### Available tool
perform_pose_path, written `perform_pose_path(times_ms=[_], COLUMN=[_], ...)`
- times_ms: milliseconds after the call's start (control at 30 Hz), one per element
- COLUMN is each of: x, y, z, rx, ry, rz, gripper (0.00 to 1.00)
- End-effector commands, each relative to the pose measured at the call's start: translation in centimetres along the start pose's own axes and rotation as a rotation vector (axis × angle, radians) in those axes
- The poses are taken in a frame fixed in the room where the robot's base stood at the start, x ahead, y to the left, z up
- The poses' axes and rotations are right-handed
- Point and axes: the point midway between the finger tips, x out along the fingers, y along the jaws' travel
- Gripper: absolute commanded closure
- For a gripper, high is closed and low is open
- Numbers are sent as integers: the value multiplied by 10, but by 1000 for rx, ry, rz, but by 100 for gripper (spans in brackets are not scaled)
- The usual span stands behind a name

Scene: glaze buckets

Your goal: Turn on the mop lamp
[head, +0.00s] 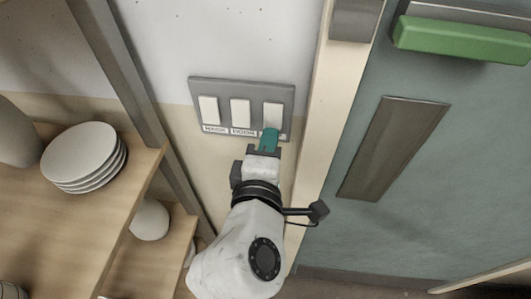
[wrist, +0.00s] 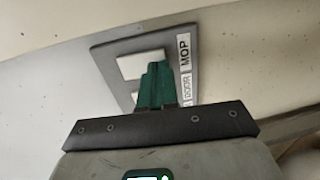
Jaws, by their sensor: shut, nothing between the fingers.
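A grey switch plate (head: 240,84) with three white rocker switches is on the wall. The right switch (head: 273,110) has its label hidden behind my gripper. In the wrist view, the MOP label (wrist: 184,52) is beside the upper switch (wrist: 140,64), and the DOOR label (wrist: 187,84) is further down. My gripper (head: 270,132) has green fingers, shut and empty, with the tips at the lower end of the right switch. In the wrist view, the fingertips (wrist: 158,68) overlap that switch's edge. I cannot tell whether they touch it or which way it is tilted.
The middle switch (head: 240,111) and left switch (head: 208,110) are close beside. A pale door frame (head: 327,95) and a teal door (head: 445,150) with a green bar (head: 460,40) are to the right. A wooden shelf (head: 90,215) with stacked plates (head: 82,155) is to the left.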

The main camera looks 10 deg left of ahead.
Motion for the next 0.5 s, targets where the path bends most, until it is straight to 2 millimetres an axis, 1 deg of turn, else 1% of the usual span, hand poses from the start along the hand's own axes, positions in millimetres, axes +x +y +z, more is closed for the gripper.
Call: perform_pose_path(times_ms=[133,500], x=[8,9], y=[0,-1], z=[0,0], rx=[0,0], ry=[-1,-1], rz=[0,1], gripper=[100,100])
